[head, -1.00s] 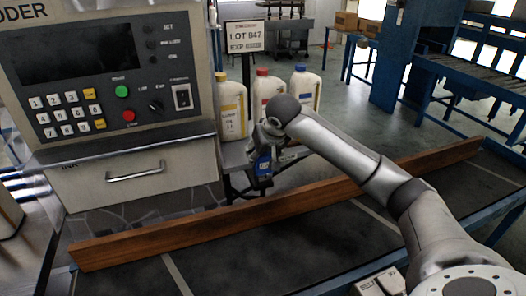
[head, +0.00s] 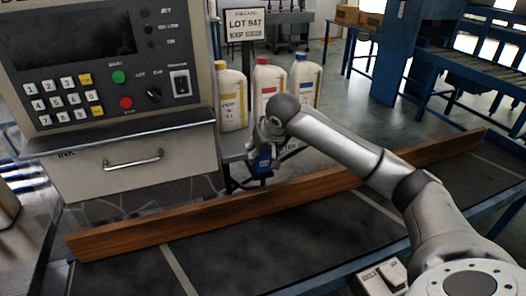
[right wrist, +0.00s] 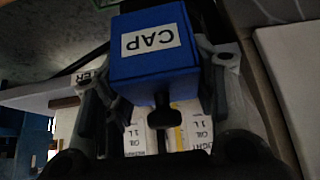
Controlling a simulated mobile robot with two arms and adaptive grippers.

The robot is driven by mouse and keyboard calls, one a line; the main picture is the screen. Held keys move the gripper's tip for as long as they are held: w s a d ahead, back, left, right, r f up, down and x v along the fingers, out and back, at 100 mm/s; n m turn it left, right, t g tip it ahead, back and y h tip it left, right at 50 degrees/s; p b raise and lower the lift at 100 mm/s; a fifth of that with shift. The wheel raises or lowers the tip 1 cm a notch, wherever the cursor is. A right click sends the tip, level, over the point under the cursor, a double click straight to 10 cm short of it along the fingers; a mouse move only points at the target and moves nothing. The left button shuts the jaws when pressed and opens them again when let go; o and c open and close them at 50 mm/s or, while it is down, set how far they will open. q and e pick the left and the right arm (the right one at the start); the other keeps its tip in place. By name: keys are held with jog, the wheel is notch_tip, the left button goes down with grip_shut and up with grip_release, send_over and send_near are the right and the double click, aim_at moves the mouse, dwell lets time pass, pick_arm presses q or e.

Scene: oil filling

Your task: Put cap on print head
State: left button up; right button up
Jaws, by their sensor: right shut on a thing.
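My right gripper (head: 264,152) is shut on a blue cap (head: 263,163) just beyond the wooden rail, in front of the bottles. In the right wrist view the cap (right wrist: 155,60) is a blue block with a white label reading CAP, between the two fingers. A dark knob shows at its near side. The print head cannot be made out for sure; a dark shape lies behind the cap at the top of the right wrist view. My left gripper is out of view.
The printer cabinet (head: 105,70) with keypad and drawer (head: 130,165) stands close on the left. Bottles with yellow, red (head: 268,80) and blue caps stand behind the gripper. The wooden rail (head: 210,213) runs along the dark conveyor (head: 290,240), which is otherwise bare.

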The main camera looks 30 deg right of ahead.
jog(key=shift+f, duration=0.1)
dwell(0.7)
jog(key=o, duration=1.1)
jog(key=shift+s+r, duration=0.2)
jog(key=shift+r, duration=0.2)
jog(key=v, duration=1.1)
jog(key=shift+s, duration=0.1)
